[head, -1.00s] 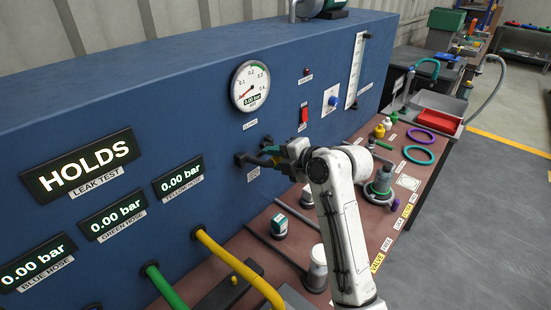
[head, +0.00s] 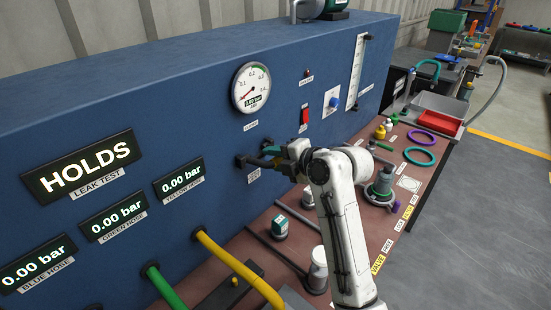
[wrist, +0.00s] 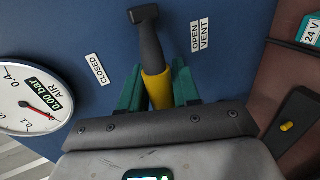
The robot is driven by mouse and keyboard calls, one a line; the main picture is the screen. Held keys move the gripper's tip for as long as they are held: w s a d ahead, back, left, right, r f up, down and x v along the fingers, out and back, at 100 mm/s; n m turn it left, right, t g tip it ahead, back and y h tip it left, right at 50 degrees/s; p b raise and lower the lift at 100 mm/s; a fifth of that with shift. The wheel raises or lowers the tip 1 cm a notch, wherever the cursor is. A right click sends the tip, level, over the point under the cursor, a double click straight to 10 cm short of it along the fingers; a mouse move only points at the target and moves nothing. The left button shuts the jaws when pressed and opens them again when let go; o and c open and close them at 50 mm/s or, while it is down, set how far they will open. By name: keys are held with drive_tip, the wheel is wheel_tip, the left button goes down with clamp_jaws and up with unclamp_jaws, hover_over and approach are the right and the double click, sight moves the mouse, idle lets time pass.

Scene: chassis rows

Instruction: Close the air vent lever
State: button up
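The air vent lever (wrist: 152,55) has a dark shaft with a hammer-like pivot end and a yellow grip. In the wrist view it lies between the CLOSED label (wrist: 95,68) on the left and the OPEN VENT label (wrist: 200,35) on the right. My gripper (wrist: 158,85) has its green fingers on both sides of the yellow grip, close against it. In the head view my gripper (head: 285,154) is at the blue panel, and the lever's dark end (head: 243,161) shows left of it. The grip's lower end is hidden by my gripper.
The blue panel (head: 225,110) carries the air gauge (head: 251,88), reading 0.00 bar, a red switch (head: 304,117) and a blue knob (head: 333,101). Below, the brown bench (head: 345,225) holds bottles, fittings and rings. Yellow (head: 235,265) and green (head: 165,286) hoses leave the panel.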

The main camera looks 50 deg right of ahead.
drive_tip(key=o, duration=0.3)
drive_tip(key=b+v, duration=0.1)
drive_tip(key=v, duration=0.9)
drive_tip(key=shift+s+b, duration=0.35)
drive_tip(key=shift+b, duration=0.05)
drive_tip(key=shift+r, duration=0.15)
